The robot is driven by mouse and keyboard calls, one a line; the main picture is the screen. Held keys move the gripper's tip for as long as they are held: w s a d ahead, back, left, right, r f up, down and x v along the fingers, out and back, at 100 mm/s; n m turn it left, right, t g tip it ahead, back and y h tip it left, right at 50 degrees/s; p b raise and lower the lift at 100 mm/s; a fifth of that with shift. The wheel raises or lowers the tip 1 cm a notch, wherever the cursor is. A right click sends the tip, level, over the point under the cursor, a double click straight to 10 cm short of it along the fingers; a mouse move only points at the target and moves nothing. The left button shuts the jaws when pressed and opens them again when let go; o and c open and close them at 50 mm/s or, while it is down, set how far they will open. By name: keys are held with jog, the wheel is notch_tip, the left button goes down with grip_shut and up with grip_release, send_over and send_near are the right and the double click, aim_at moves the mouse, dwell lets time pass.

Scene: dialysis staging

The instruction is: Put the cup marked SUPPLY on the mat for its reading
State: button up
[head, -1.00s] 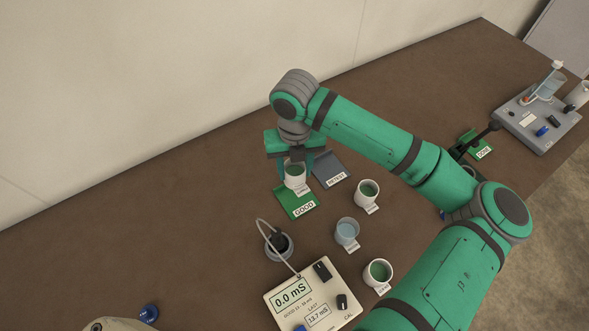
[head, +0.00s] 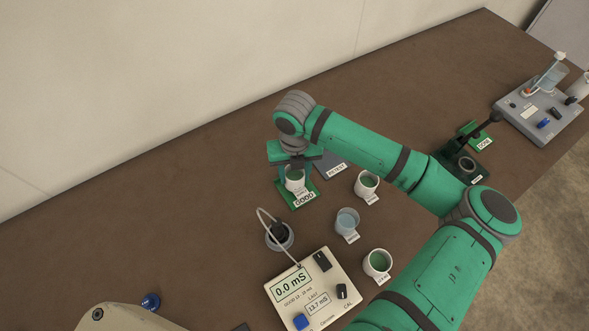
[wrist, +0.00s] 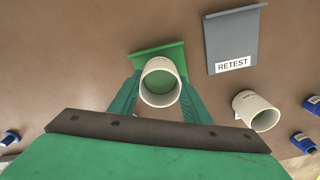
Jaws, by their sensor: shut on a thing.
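My gripper (head: 294,168) is shut on a white cup (head: 295,182) with green contents, and the wrist view shows the cup (wrist: 160,82) upright between the two fingers. The cup's tag is too small to read. It is over the green mat marked GOOD (head: 283,196), at or just above its surface; I cannot tell if it touches. The grey mat marked RETEST (head: 333,160) lies just behind to the right and is bare in the wrist view (wrist: 232,40). The meter (head: 312,290) reads 0.0 mS, with LAST 13.7 mS.
Two other tagged white cups (head: 367,184) (head: 377,263) and a cup of clear bluish liquid (head: 347,221) stand right of the GOOD mat. A probe sits in a grey holder (head: 280,238). A green mat (head: 474,132) and grey station (head: 540,110) are far right. The left table is mostly clear.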

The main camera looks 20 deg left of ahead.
jog(key=shift+f, duration=0.7)
dwell(0.6)
jog(key=o, duration=1.3)
notch_tip(320, 180, up, 11)
jog(key=shift+f, duration=0.15)
